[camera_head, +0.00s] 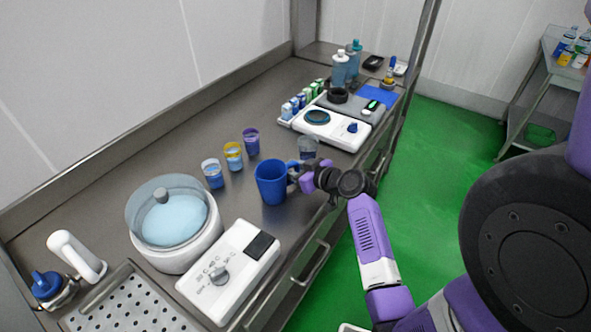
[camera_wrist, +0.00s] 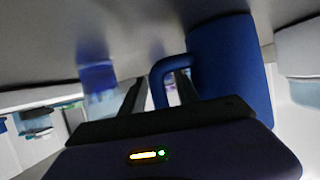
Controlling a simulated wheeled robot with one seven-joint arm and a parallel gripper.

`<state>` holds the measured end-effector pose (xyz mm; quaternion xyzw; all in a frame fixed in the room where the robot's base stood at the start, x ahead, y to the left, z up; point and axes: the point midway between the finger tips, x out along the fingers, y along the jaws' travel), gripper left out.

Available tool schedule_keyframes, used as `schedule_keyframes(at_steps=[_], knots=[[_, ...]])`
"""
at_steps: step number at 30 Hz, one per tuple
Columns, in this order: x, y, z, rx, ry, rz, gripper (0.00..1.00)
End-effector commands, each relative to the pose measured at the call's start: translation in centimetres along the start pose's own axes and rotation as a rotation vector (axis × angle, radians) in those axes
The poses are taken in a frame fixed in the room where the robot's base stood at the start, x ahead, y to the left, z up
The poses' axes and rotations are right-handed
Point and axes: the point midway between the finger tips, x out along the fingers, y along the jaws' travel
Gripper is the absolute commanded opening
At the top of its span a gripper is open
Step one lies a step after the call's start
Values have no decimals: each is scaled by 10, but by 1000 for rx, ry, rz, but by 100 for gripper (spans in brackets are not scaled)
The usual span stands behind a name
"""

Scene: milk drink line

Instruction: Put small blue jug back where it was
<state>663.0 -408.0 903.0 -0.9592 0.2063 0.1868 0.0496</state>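The blue jug (camera_head: 270,183) stands upright on the steel counter, its handle facing right towards my gripper (camera_head: 303,180). In the wrist view the jug (camera_wrist: 232,65) is close up, with its handle (camera_wrist: 158,75) reaching between my two fingers (camera_wrist: 160,92). One finger is on the outer side of the handle and the other is at the handle's opening. Gaps show beside the handle, so the fingers look open around it. Whether either finger touches the handle cannot be told.
Three small cups, blue (camera_head: 212,173), yellow (camera_head: 233,156) and purple (camera_head: 251,141), stand behind the jug. A clear beaker (camera_head: 308,147) is close behind my gripper. A round vat (camera_head: 172,228) and a white control box (camera_head: 228,272) stand at the front; a white scale (camera_head: 334,127) is farther back.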

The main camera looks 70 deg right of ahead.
Motion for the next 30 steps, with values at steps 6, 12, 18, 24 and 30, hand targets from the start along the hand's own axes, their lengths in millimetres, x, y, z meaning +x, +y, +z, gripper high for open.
schedule_keyframes(at_steps=[6,12,18,24,30], knots=[[-22,0,0,-2,1,1,38],[-64,0,1,-2,0,2,38],[-100,0,0,-1,0,1,38],[-118,0,-1,0,-1,0,38],[-121,0,-2,0,0,0,38]])
